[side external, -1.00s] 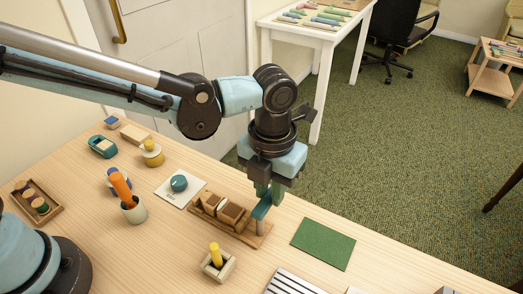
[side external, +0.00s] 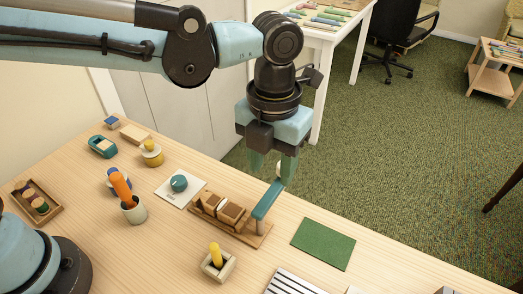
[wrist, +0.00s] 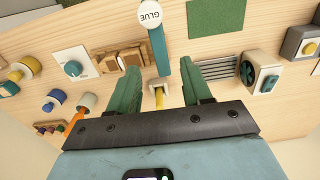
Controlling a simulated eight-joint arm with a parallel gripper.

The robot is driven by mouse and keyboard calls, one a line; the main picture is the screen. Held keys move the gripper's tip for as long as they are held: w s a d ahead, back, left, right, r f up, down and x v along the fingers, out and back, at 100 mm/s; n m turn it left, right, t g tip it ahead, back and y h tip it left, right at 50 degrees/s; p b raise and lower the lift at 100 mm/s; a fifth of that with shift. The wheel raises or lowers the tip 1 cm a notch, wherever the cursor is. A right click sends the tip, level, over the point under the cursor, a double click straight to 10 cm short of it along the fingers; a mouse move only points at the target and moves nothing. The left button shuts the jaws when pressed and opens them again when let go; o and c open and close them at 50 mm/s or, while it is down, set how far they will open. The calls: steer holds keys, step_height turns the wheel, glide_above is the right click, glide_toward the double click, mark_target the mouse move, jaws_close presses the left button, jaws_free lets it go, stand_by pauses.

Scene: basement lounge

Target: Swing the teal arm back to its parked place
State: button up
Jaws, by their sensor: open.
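The teal arm (side external: 267,200) stands on a post at the right end of a wooden stand (side external: 222,224) with brown blocks. It points away from the blocks, toward the table's far edge. Its round white end (side external: 280,169), partly hidden by a finger in the side view, reads GLUE in the wrist view (wrist: 151,14). My gripper (side external: 272,178) is open and empty, its green fingers pointing down above the teal arm. In the wrist view, the teal arm (wrist: 160,52) shows in the gap between the fingers; I cannot tell whether they touch it.
A teal knob on a white card (side external: 179,184) lies left of the stand. A cup with an orange-handled tool (side external: 134,212) and a wooden holder with a yellow peg (side external: 218,265) stand nearer. A green mat (side external: 323,244) lies to the right, with bare table around it.

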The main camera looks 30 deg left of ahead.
steer(key=shift+r, duration=2.85)
steer(key=s+a+f+m+t, duration=0.2)
steer(key=a+f+m+t, duration=0.1)
steer(key=a+m, duration=1)
steer(key=s+a+f+m+t, duration=0.2)
steer(key=a+m, duration=1.1)
steer(key=m, duration=0.9)
steer(key=shift+a+f+m+t, duration=0.15)
steer(key=shift+f+m+t, duration=0.3)
steer(key=shift+t, duration=0.65)
